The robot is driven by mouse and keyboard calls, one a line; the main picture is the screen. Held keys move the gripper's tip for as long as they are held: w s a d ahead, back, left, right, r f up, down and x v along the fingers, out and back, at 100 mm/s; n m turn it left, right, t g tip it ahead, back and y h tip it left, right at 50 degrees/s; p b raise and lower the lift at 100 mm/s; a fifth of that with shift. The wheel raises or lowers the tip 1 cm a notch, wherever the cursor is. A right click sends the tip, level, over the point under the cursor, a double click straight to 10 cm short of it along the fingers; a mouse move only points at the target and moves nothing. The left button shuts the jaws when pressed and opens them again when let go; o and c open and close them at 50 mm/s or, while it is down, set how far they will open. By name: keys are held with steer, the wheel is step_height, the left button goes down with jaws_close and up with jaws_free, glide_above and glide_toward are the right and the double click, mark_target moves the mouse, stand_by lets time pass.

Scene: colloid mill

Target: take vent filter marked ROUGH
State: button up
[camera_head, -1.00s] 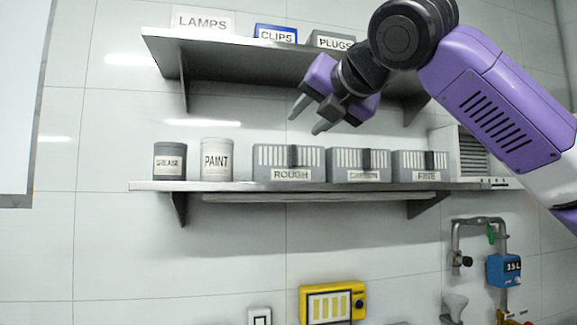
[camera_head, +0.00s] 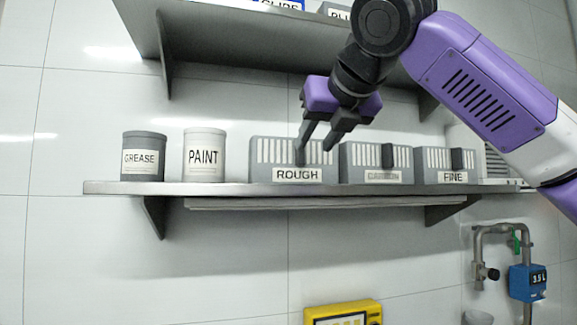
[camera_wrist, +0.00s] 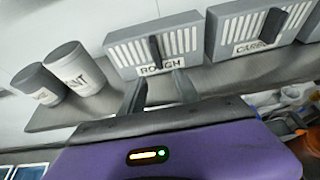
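The vent filter marked ROUGH (camera_head: 264,171) is a grey box with white vertical slats, standing on the lower shelf. In the wrist view the ROUGH filter (camera_wrist: 124,57) shows a dark upright handle on its front, above the label. My gripper (camera_head: 314,154) is in front of this filter, its fingers pointing down and partly covering the front. In the wrist view my gripper (camera_wrist: 160,80) has its two fingers apart with nothing between them. The fingertips appear short of the handle, one on either side of its line.
A CARBON filter (camera_head: 352,161) and a FINE filter (camera_head: 434,160) stand to the right. GREASE (camera_head: 144,170) and PAINT (camera_head: 204,170) cans stand left on the shelf (camera_head: 225,189). An upper shelf (camera_head: 240,62) overhangs. A yellow box (camera_head: 343,310) is below.

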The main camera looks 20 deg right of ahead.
mark_target(302, 157)
steer(key=shift+r+p+x, duration=0.1)
steer(key=shift+p+x, duration=0.6)
steer(key=shift+x, duration=1.3)
steer(key=shift+r+p+x, duration=0.15)
steer(key=shift+p+x, duration=0.55)
steer(key=shift+x, duration=1.3)
steer(key=shift+a, duration=0.1)
steer(key=shift+c, duration=0.5)
jaws_close()
steer(key=shift+r, duration=0.1)
